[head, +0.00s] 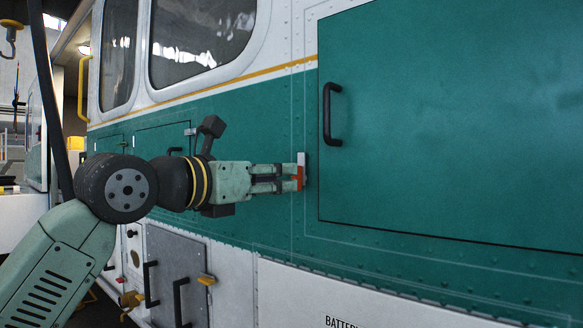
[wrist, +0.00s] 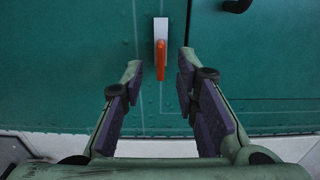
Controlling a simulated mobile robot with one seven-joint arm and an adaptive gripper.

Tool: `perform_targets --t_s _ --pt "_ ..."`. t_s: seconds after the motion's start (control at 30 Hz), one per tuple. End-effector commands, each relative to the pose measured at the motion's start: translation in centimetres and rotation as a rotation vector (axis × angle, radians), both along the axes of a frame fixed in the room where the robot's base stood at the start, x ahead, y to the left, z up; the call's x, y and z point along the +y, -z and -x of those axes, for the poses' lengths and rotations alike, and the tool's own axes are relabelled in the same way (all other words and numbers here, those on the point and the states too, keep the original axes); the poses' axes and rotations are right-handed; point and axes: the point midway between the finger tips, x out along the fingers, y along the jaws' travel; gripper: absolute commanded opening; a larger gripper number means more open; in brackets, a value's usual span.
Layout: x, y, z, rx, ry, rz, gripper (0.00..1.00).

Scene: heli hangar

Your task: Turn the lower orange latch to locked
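An orange latch handle (wrist: 160,60) on a white plate (wrist: 160,28) is fixed to the green side of the helicopter. In the wrist view it hangs roughly straight down from the plate. In the head view the orange latch (head: 298,178) shows at the left edge of the large green door, partly hidden by my fingertips. My gripper (head: 292,179) is open in front of it. In the wrist view its two fingers stand apart on either side of the handle, with visible gaps on both sides. Any lock markings are too small to read.
A large green door (head: 450,120) with a black handle (head: 331,115) lies to the right of the latch. Below left is a grey panel (head: 175,265) with black handles and a yellow-orange fitting (head: 207,280). Windows are above. The wall around the latch is mostly flat.

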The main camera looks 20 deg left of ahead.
Motion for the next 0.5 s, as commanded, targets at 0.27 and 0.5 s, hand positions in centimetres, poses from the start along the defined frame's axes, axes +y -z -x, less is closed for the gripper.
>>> perform_targets --t_s 0.27,0.5 --pt "-1.3 -0.2 -3.5 -0.001 0.001 0.0 0.28" --pt "-1.5 0.0 -4.0 -0.001 0.0 0.001 0.28"
